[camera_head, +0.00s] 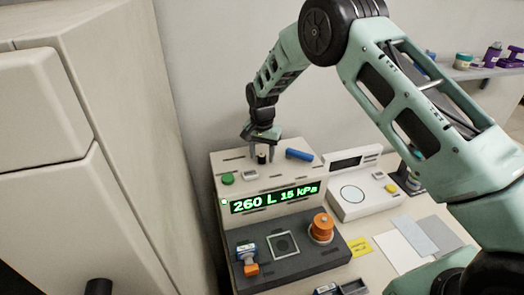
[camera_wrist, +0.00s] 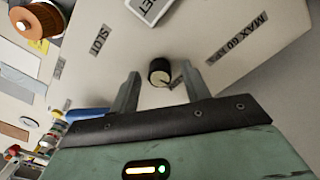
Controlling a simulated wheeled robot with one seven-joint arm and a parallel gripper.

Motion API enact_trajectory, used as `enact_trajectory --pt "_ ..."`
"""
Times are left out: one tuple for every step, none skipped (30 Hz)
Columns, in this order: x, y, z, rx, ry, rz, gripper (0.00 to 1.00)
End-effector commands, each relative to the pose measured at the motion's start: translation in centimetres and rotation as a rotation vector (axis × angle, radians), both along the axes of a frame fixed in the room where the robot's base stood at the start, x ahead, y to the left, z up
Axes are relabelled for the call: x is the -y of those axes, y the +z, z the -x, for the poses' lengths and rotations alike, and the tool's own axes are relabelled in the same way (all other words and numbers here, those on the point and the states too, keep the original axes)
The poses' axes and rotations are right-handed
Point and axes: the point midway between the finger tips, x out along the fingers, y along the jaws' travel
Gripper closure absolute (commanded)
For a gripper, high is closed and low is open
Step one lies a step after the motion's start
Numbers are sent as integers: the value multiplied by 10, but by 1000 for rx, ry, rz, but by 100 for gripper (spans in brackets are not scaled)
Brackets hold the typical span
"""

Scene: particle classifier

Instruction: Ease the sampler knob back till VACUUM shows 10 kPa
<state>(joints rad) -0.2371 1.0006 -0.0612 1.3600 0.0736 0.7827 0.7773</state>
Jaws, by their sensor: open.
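The classifier (camera_head: 220,172) is a beige box with a dark front deck. Its green display (camera_head: 275,197) reads 260 L and 15 kPa. A small black knob (camera_head: 262,158) stands on its top face. In the wrist view the knob (camera_wrist: 160,71) has a pale pointer line and sits just beyond the fingertips, roughly between them. My gripper (camera_head: 261,150) is above the knob, pointing down. In the wrist view my gripper (camera_wrist: 162,76) is open, with a finger on either side of the knob and a gap to each. I cannot tell whether the fingertips reach down beside it.
A green button (camera_head: 228,179) and a blue cylinder (camera_head: 299,155) are on the box top near the knob. An orange spool (camera_head: 322,227) stands on the dark deck. A white device (camera_head: 361,192) stands to the right, and a beige cabinet (camera_head: 110,130) is close on the left.

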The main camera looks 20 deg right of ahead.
Motion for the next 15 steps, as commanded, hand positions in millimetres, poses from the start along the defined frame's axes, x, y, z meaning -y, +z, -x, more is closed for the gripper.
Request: enact_trajectory --pt "0 -2 0 -1 0 1 53" --pt "0 -3 0 0 0 0 53" --pt "0 -4 0 0 0 0 53" --pt "0 -5 0 0 0 0 53" --pt "0 -5 0 0 0 0 53" --pt "0 -5 0 0 0 0 53" --pt "0 -5 0 0 0 0 53" --pt "0 -5 0 0 0 0 53" --pt "0 -5 0 0 0 0 53" --pt "0 -5 0 0 0 0 53" --pt "0 -5 0 0 0 0 56" --pt "0 -5 0 0 0 0 67" --pt "0 -5 0 0 0 0 75" --pt "0 -5 0 0 0 0 84" --pt "0 -5 0 0 0 0 95"
